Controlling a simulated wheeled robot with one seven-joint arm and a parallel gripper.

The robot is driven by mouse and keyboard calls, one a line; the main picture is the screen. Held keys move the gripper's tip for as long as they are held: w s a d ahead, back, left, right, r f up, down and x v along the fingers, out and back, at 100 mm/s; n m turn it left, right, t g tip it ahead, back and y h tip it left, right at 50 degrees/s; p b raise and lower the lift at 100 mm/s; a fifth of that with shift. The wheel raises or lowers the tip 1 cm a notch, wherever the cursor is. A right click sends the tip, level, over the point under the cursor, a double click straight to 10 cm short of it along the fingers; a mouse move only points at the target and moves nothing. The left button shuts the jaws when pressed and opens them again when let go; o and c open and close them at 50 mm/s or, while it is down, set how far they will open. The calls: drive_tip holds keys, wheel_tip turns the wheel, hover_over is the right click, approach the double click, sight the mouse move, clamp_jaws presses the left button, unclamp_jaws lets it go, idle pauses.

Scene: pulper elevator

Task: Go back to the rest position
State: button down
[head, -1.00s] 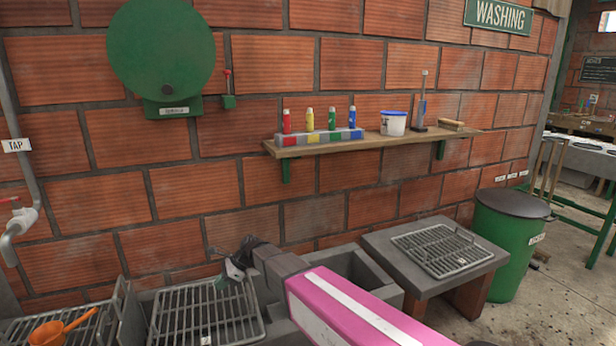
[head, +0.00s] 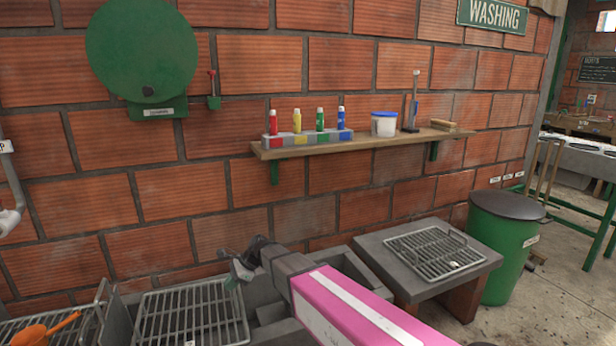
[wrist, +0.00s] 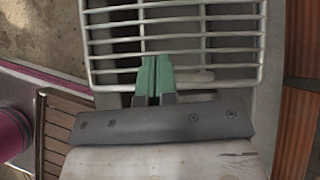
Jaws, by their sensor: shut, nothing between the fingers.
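My pink and grey arm reaches from the lower right over the concrete basins in the head view. My gripper (head: 234,277) is at its far end, beside and above the wire rack (head: 190,318) on the left basin. In the wrist view, the two green fingers of my gripper (wrist: 155,68) are pressed together with nothing between them. They overlap a wire rack (wrist: 205,42) in that view, apparently above it. No object is held.
An orange scoop (head: 42,331) lies at the lower left. A low bench (head: 400,283) with another wire rack (head: 437,251) and a green bin (head: 505,250) stand right of my arm. A wooden shelf (head: 360,145) holds bottles, a tub and a brush. Open floor shows at far right.

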drive_tip(key=s+d+f+n+t+h, duration=0.1)
drive_tip(key=d+n, duration=0.3)
drive_tip(key=d, duration=1.1)
drive_tip(key=s+d+n+t+h, duration=0.1)
drive_tip(key=s+d+n+h, duration=0.2)
drive_tip(key=d, duration=1.2)
drive_tip(key=s+d+f+n+h, duration=0.1)
drive_tip(key=d+n+h, duration=0.2)
drive_tip(key=d, duration=1.3)
drive_tip(key=n, duration=0.2)
drive_tip(key=shift+s+f+n+t+h, duration=0.35)
drive_tip(key=shift+s+n+t+h, duration=0.05)
